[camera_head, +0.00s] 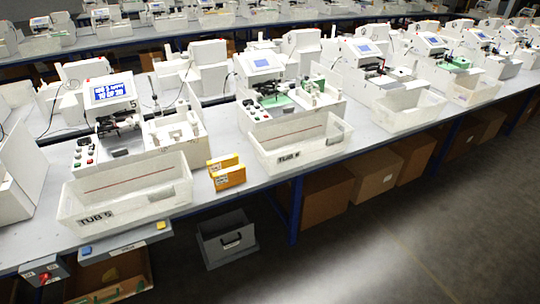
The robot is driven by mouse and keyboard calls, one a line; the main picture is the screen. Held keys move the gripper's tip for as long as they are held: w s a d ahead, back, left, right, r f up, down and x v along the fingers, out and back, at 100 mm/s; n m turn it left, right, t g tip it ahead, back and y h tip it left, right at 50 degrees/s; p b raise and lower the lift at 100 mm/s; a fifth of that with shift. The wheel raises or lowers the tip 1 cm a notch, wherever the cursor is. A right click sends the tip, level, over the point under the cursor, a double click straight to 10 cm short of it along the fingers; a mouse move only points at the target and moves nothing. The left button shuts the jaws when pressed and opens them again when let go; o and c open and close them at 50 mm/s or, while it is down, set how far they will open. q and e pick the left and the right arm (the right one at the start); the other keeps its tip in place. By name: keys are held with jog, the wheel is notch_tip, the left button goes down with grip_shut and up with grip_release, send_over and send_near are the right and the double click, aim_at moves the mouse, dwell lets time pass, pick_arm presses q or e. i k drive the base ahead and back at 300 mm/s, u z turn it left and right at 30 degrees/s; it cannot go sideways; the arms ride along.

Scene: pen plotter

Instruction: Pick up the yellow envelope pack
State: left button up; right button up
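Yellow envelope packs stand on the grey table between two clear tubs. The front yellow envelope pack (229,178) has a white label at its left end. A second yellow envelope pack (222,162) is close behind it and partly hidden by it. Neither of my grippers shows in the head view.
The tub marked TUB 5 (97,217) is left of the packs, and another labelled tub (289,158) is to the right. White plotter machines with screens (110,93) stand behind. A grey bin (226,240) is below the table edge.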

aim_at(224, 162)
jog(key=z, duration=0.35)
jog(key=i, duration=1.7)
jog(key=u, duration=0.5)
